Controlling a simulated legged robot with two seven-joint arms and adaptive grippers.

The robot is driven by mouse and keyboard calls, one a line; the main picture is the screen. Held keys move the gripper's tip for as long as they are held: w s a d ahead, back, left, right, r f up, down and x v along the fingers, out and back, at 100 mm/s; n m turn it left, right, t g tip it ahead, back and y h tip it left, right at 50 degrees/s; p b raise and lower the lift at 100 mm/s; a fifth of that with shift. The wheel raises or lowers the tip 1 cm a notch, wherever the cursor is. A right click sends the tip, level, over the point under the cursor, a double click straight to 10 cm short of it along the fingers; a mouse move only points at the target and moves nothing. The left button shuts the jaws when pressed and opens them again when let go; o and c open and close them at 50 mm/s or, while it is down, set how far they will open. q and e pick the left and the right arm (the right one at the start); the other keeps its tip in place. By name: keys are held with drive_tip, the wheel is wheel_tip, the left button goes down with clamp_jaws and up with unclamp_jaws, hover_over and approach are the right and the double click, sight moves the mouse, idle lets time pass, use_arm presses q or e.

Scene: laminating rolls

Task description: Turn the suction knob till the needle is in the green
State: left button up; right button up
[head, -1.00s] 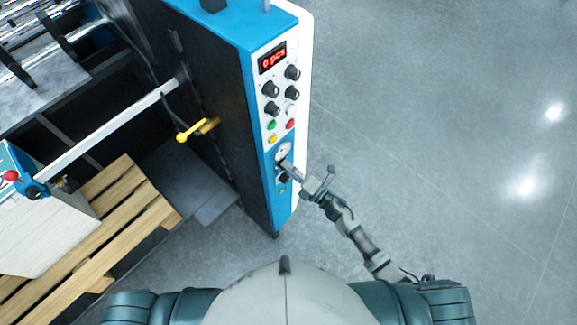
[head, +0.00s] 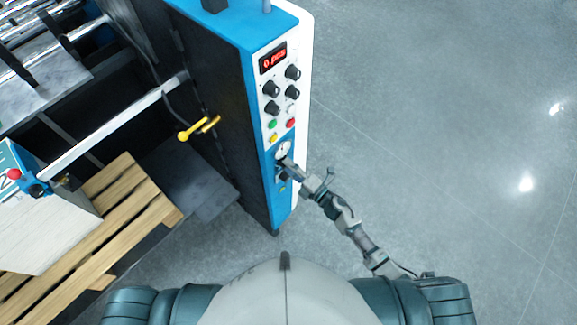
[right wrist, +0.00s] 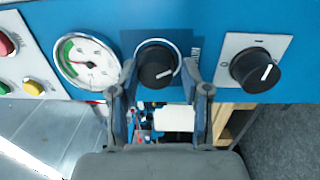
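The black knob (right wrist: 156,66) with a white pointer line sits on the blue panel, right of the round gauge (right wrist: 87,62) in the right wrist view. The gauge has a green arc at its left; its needle is small and I cannot read its exact position. The gauge also shows in the head view (head: 284,149). My right gripper (right wrist: 160,78) is open, with one finger on each side of the knob and visible gaps between them. In the head view my right gripper (head: 286,168) is at the panel, just below the gauge, and covers the knob. My left gripper is not in view.
Another black knob (right wrist: 256,70) on a white plate is to the right. Yellow (right wrist: 33,87) and red (right wrist: 5,45) buttons are to the left. Above are several knobs and a red display (head: 272,58). A wooden pallet (head: 140,205) stands left; the floor right is clear.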

drive_tip(key=shift+o, duration=0.7)
drive_tip(key=shift+f, duration=0.1)
drive_tip(key=shift+d, duration=0.15)
drive_tip(key=v, duration=1.2)
drive_tip(key=shift+w, duration=0.1)
